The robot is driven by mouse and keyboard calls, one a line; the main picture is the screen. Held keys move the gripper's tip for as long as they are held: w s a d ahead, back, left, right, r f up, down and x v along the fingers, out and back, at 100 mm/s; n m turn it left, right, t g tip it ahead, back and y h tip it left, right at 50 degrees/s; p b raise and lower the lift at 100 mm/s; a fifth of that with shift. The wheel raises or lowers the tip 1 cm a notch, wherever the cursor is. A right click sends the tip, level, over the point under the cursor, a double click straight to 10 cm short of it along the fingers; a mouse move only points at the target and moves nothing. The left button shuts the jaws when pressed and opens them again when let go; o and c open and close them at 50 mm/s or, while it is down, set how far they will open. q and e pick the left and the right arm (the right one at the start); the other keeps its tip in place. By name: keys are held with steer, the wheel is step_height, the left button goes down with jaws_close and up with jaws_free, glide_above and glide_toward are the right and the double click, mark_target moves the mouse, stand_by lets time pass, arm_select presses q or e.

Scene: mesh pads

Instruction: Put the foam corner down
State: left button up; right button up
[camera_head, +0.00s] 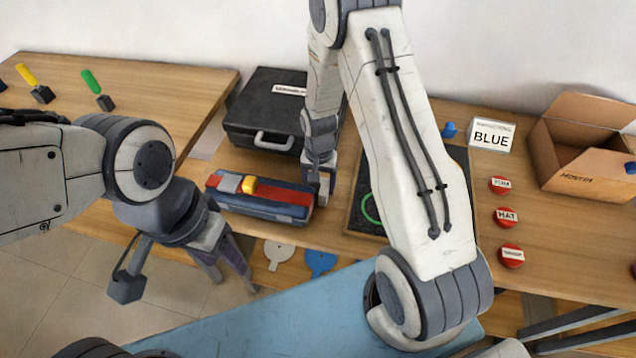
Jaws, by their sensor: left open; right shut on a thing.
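My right gripper (322,198) points down just right of a blue and red box, near the left edge of a dark board (355,226). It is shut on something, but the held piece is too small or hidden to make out. I cannot pick out a foam corner for certain in this view. My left gripper (232,277) is open and empty, pointing down in front of the table, left of the grey and blue flat pieces. My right arm covers much of the dark board, on which part of a green ring (370,208) shows.
The blue and red box (241,206) has a yellow piece on it. A black case (251,113) stands behind it. At right are a BLUE sign (491,135), several red labelled discs (507,217) and an open carton (575,167). Grey (279,252) and blue (320,262) flat pieces lie in front.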

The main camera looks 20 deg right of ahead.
steer(key=shift+f, duration=0.2)
steer(key=o, duration=1.2)
steer(key=shift+o, duration=0.2)
steer(key=shift+r, duration=0.1)
